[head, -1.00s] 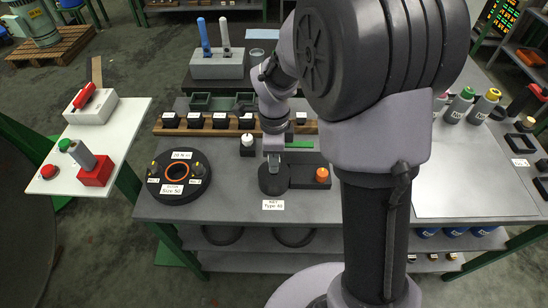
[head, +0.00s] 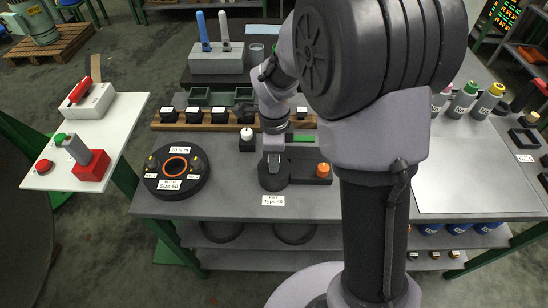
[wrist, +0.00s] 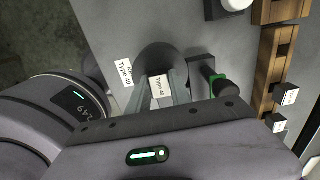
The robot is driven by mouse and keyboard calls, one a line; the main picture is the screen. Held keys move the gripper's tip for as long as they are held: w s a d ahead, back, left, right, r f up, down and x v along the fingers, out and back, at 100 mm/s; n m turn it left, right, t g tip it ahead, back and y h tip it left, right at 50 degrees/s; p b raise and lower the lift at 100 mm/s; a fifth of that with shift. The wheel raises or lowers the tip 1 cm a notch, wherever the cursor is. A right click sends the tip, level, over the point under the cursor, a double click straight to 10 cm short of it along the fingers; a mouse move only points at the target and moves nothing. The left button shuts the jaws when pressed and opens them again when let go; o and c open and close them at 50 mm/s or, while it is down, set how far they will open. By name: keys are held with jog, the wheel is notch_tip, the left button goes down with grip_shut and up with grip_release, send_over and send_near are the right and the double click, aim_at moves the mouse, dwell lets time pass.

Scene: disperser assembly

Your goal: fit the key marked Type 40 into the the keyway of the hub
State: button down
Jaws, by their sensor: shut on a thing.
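My gripper (head: 272,160) is over a dark round stand (head: 272,182) near the front edge of the grey bench. In the wrist view its two fingers (wrist: 158,97) are shut on a small key (wrist: 158,86) with a white label that appears to read Type 40. The key is right at the dark round stand (wrist: 155,57); whether it is seated in it or clear of it I cannot tell. A bench label (head: 273,200) reading KEY Type 40 lies in front. The hub and its keyway I cannot make out with certainty; a black disc (head: 202,183) marked Size 50 stands left.
A dark block with an orange knob (head: 323,170) is just right of my gripper. A dark post with a white top (head: 247,134) stands behind. A wooden rack (head: 178,126) with black blocks is further back. The bench front (head: 225,205) is clear.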

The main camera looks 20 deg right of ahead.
jog(key=shift+f+b, duration=0.3)
jog(key=shift+f, duration=0.1)
jog(key=c, duration=1.1)
grip_release()
notch_tip(320, 180, up, 18)
jog(key=p, duration=0.7)
jog(key=shift+f, duration=0.2)
jog(key=s+a+r+n+t+y+b, duration=0.1)
jog(key=s+a+r+n+t, duration=0.1)
jog(key=s+n, duration=0.6)
jog(key=s+a+r+n+t+y+b, duration=0.1)
jog(key=s+a+r+n+t, duration=0.1)
jog(key=s+n, duration=0.7)
jog(key=shift+s+r+t, duration=0.5)
jog(key=shift+s+t, duration=0.4)
jog(key=shift+s, duration=0.15)
